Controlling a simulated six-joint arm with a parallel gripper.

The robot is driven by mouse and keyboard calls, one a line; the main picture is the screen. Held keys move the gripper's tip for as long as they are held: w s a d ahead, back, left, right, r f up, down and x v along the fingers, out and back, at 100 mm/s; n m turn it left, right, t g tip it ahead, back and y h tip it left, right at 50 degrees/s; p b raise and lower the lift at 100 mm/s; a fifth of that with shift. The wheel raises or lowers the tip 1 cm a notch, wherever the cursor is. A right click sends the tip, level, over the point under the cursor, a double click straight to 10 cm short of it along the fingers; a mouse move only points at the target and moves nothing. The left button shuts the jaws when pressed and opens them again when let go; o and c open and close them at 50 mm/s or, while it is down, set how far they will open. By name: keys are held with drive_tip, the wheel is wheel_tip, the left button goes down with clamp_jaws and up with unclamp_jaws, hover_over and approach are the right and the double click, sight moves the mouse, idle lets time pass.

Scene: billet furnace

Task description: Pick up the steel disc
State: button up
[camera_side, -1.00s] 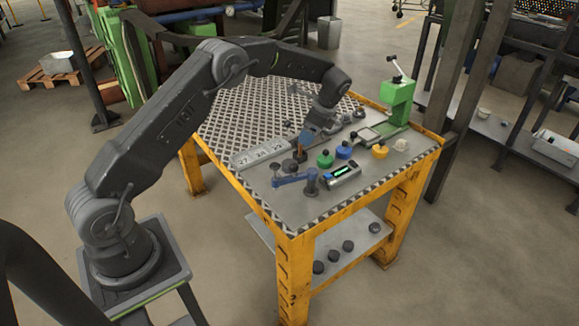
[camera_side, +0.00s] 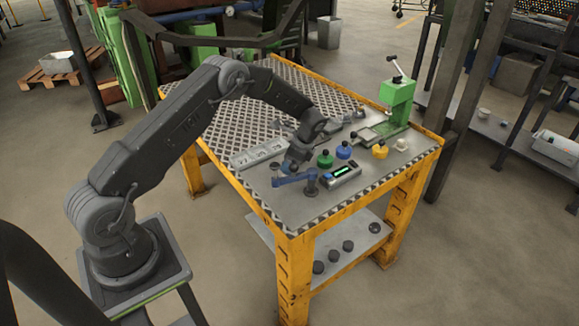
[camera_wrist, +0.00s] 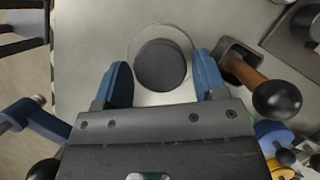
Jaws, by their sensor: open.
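In the wrist view a dark round disc (camera_wrist: 161,66), which I take to be the steel disc, lies on a lighter, larger round surface. My gripper (camera_wrist: 163,78) is open, with one blue fingertip on each side of the disc. The fingers look apart from it. In the side view my gripper (camera_side: 292,164) is low over the table, and the disc cannot be made out behind it.
A brown-handled tool with a black knob (camera_wrist: 277,98) stands close beside the right finger.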

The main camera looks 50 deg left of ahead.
drive_tip(key=shift+f, duration=0.25)
drive_tip(key=shift+c, duration=0.5)
drive_tip(key=shift+r, duration=0.1)
drive_tip(key=c, duration=0.9)
drive_tip(key=shift+r, duration=0.6)
drive_tip(key=shift+c, duration=0.2)
wheel_tip(320, 180, up, 3)
drive_tip(key=shift+a+f, duration=0.1)
drive_tip(key=shift+f, duration=0.05)
drive_tip(key=s+a+r, duration=0.7)
drive_tip(key=s, duration=0.1)
drive_tip(key=d+r+n+h, duration=0.1)
drive_tip(key=d+r+n, duration=0.3)
drive_tip(key=d, duration=0.7)
drive_tip(key=w+d+r+n+g+h, duration=0.1)
drive_tip(key=d+r+n, duration=0.2)
drive_tip(key=d+r, duration=0.3)
drive_tip(key=d, duration=0.5)
drive_tip(key=shift+w+d+r+n+g+h, duration=0.3)
drive_tip(key=shift+d+n, duration=0.1)
